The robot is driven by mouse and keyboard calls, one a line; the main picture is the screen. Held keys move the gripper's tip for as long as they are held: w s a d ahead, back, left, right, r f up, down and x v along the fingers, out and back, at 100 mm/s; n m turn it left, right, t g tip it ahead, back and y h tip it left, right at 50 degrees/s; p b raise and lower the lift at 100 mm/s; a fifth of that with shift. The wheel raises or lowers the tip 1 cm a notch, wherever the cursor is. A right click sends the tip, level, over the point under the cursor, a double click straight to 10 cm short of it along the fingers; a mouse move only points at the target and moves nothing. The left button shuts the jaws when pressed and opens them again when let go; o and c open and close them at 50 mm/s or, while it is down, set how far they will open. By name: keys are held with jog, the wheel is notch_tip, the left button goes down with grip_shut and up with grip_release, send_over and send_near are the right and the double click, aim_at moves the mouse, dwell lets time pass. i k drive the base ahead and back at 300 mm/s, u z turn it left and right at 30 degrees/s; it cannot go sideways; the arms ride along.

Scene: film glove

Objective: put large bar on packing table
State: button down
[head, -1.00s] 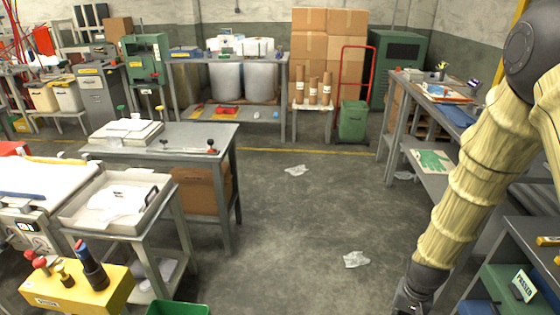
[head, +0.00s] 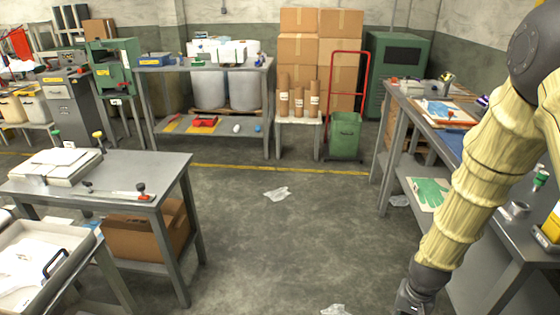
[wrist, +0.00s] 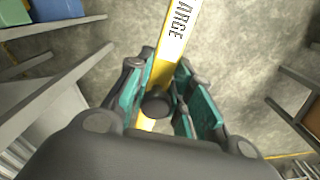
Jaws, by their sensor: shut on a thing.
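My gripper (wrist: 157,100) is shut on the large bar (wrist: 168,48), a yellow bar with a white label reading "ARGE" in the wrist view. The bar runs between the teal finger pads and shows on both sides of them, above the floor. In the head view only the top of my gripper (head: 410,300) shows at the bottom edge, and the bar is out of sight. A long grey bench (head: 398,95) at the right holds papers and a blue mat. I cannot tell which table is the packing table.
A grey table (head: 165,168) with a white stack stands at the left, with a tray cart (head: 75,243) before it. Paper scraps (head: 277,194) lie on the open middle floor. A green bin (head: 345,136) with a red hand truck, and cartons (head: 299,50), stand at the back.

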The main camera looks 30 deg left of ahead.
aim_at(135, 173)
jog(key=z, duration=0.05)
jog(key=i, duration=1.95)
jog(key=u, duration=3.15)
